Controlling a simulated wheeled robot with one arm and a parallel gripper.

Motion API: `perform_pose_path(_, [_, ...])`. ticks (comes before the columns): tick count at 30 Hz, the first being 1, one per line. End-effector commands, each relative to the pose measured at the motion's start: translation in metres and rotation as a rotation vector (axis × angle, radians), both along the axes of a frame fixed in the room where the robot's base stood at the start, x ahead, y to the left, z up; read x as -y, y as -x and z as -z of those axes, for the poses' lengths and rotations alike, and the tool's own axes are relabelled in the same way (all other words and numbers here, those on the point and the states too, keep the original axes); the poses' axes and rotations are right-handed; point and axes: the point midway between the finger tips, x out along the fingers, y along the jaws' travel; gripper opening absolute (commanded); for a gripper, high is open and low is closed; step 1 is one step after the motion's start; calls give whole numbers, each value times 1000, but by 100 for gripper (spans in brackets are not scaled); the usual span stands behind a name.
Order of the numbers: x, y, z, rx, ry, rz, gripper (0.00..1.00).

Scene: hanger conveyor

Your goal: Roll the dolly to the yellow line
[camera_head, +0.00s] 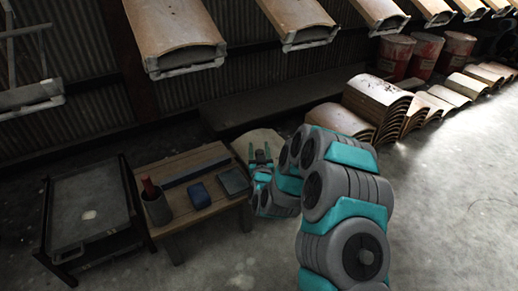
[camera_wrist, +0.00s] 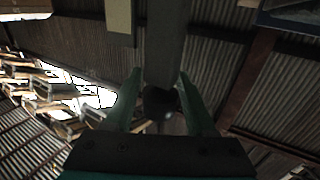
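A black-framed cart with a grey top (camera_head: 85,208), likely the dolly, stands on the floor at the left in the head view, beside a wooden table. A small pale patch lies on its top. I cannot make out its wheels. No yellow line shows in either view. My gripper (camera_head: 263,153) is raised near the table's right end, apart from the cart. In the wrist view my gripper (camera_wrist: 160,85) has its two green fingers spread, and nothing is clearly held between them; a grey beam shows behind.
The wooden table (camera_head: 180,165) holds a grey cup (camera_head: 157,208) with a red item, a blue block (camera_head: 199,196), a dark tray (camera_head: 234,182) and a long bar. Curved panels (camera_head: 370,105) are stacked behind my arm, near red drums (camera_head: 396,55). The floor at right is open.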

Motion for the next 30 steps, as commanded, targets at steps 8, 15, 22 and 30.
perform_pose_path(8, [0, 0, 0, 0, 0, 0, 23])
perform_pose_path(15, [0, 0, 0, 0, 0, 0, 0])
perform_pose_path(22, [0, 0, 0, 1, 0, 0, 0])
perform_pose_path(30, [0, 0, 0, 1, 0, 0, 0])
